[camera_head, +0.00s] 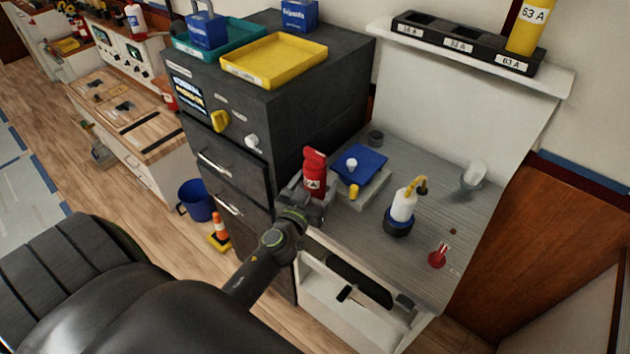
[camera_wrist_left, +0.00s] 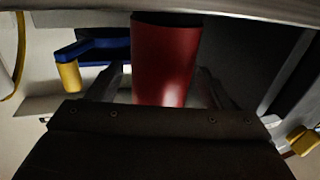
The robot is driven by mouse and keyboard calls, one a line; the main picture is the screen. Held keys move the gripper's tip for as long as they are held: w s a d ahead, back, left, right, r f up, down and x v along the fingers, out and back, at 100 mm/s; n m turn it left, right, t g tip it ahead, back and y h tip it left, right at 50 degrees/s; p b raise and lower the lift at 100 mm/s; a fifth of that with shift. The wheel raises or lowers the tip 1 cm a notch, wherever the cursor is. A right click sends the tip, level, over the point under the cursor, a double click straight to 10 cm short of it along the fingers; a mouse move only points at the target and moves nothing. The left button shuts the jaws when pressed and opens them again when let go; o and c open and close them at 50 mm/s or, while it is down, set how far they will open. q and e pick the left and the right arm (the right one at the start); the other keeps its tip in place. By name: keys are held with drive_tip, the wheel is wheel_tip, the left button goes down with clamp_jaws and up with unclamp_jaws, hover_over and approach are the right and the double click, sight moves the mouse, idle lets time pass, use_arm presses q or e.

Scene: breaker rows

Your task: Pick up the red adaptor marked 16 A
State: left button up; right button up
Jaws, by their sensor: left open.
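The red adaptor (camera_head: 315,176) is upright by the left side of the grey worktop. It has a white label ending in "A"; the number is too small to read. My left gripper (camera_head: 305,205) is around its lower part. In the left wrist view the red cylinder (camera_wrist_left: 165,62) stands between my left gripper's two fingers (camera_wrist_left: 162,88), which are open. I cannot tell whether a finger touches it. Its base is hidden by the gripper. My right gripper is not in view.
A blue-topped box (camera_head: 361,164) with a yellow knob stands just right of the gripper. A white bottle (camera_head: 403,205) and a small red item (camera_head: 437,259) stand further right. The dark cabinet (camera_head: 270,130) rises at left. A slotted rack (camera_head: 470,45) holds a yellow adaptor (camera_head: 529,28).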

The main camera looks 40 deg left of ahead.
use_arm(q)
drive_tip(key=shift+w+a, duration=0.2)
drive_tip(key=shift+w, duration=0.75)
drive_tip(key=shift+s, duration=0.1)
drive_tip(key=c, duration=1.2)
drive_tip(key=shift+c, duration=0.8)
drive_tip(key=shift+r, duration=0.1)
